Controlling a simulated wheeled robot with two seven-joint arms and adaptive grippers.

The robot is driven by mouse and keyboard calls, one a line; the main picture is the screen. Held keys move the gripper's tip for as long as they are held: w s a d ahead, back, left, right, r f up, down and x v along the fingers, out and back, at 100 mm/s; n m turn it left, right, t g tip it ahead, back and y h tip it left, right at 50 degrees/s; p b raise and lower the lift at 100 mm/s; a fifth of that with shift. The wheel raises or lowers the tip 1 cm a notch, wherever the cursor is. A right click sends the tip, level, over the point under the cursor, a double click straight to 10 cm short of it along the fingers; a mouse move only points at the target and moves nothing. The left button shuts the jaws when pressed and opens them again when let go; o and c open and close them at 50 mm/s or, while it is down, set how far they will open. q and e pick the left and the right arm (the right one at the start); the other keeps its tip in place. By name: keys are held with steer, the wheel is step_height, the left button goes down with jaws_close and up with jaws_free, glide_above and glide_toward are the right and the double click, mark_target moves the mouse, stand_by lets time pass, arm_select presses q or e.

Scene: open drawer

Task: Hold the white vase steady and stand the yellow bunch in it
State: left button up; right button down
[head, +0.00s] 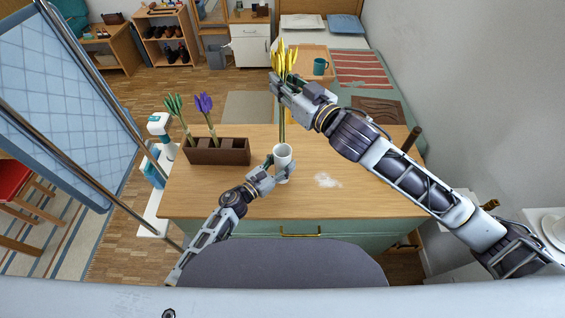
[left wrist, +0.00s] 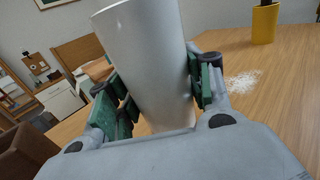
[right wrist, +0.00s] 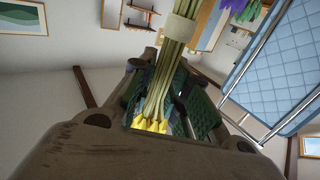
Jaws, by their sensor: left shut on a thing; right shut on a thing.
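The white vase (head: 283,153) stands upright near the middle of the wooden table. My left gripper (head: 277,174) is shut around its body; the left wrist view shows the vase (left wrist: 146,60) between both fingers. My right gripper (head: 285,88) is shut on the yellow bunch (head: 284,58), high above the table. The bunch is upright, blooms up, with its stems hanging towards the vase. The stem ends appear at or just above the vase mouth; I cannot tell if they are inside. The right wrist view shows the yellow blooms (right wrist: 150,125) and the banded stems between the fingers.
A dark brown box (head: 230,156) at the left holds a green bunch (head: 176,108) and a purple bunch (head: 205,104). A white patch (head: 327,180) lies right of the vase. A yellow pot (left wrist: 265,22) stands beyond it. The table's right side is largely clear.

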mark_target(285, 112)
steer(key=shift+f, duration=4)
steer(key=c, duration=1.3)
jaws_free()
steer(key=shift+s+d, duration=0.1)
steer(key=v, duration=1.1)
steer(key=shift+s+d, duration=0.2)
steer(key=shift+d, duration=0.05)
arm_select(q)
steer(key=o, duration=1.3)
